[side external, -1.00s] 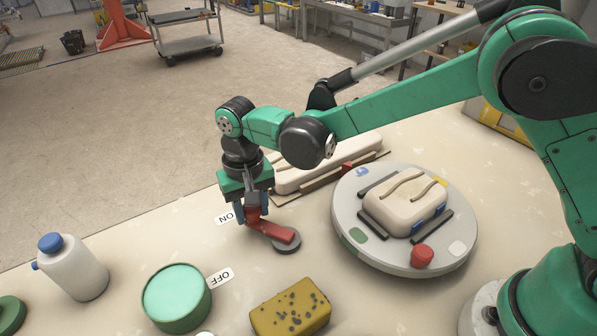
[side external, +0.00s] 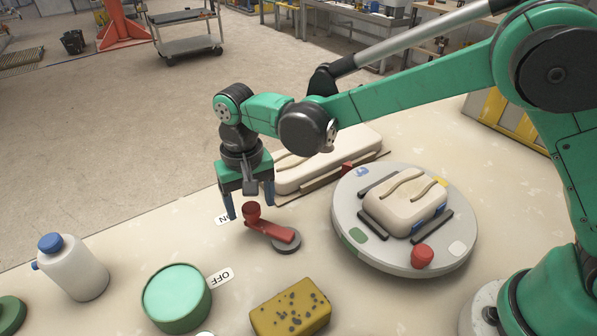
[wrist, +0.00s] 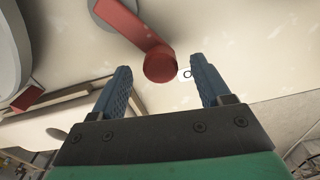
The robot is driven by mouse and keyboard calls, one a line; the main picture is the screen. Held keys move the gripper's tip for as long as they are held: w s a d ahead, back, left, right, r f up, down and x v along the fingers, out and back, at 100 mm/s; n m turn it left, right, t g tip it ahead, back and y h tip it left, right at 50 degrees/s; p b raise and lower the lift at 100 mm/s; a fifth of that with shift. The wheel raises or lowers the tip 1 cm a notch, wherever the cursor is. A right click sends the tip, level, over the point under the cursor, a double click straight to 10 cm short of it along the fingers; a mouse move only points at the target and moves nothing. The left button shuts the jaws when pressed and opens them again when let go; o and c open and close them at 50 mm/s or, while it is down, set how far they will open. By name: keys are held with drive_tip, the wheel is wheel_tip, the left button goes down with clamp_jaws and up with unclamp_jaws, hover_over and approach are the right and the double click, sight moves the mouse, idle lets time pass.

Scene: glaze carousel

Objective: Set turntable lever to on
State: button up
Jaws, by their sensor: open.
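The red turntable lever (side external: 272,231) lies on the table on a round grey pivot (side external: 287,243). Its arm points left in the side view, and its knob (side external: 251,211) is beside the partly hidden ON label (side external: 222,219). The OFF label (side external: 219,278) lies nearer the camera, away from the knob. My gripper (side external: 250,208) is open and empty, with its blue fingers just above and behind the knob. In the wrist view, the red knob (wrist: 160,68) appears between the fingertips, with clear space to either side. The turntable (side external: 345,240) stands right of the lever.
On the turntable are a cream block (side external: 392,208) and a red knob (side external: 422,256). A long cream mould (side external: 335,160) lies behind my gripper.

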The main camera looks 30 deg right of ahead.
sight(253, 205)
drive_tip(key=shift+r, duration=2)
drive_tip(key=shift+d+r, duration=0.1)
drive_tip(key=shift+d, duration=0.05)
drive_tip(key=s+d+r+t, duration=0.1)
drive_tip(key=s+d+t, duration=0.1)
drive_tip(key=d, duration=0.4)
drive_tip(key=s+d+r+n+t, duration=0.1)
drive_tip(key=s+d+r+t, duration=0.1)
drive_tip(key=s+d, duration=0.3)
drive_tip(key=s+d+r+t, duration=0.2)
drive_tip(key=s+d+t, duration=0.1)
drive_tip(key=d, duration=0.4)
drive_tip(key=shift+s+r, duration=0.2)
drive_tip(key=shift+s, duration=0.05)
drive_tip(key=shift+s+d+f, duration=0.15)
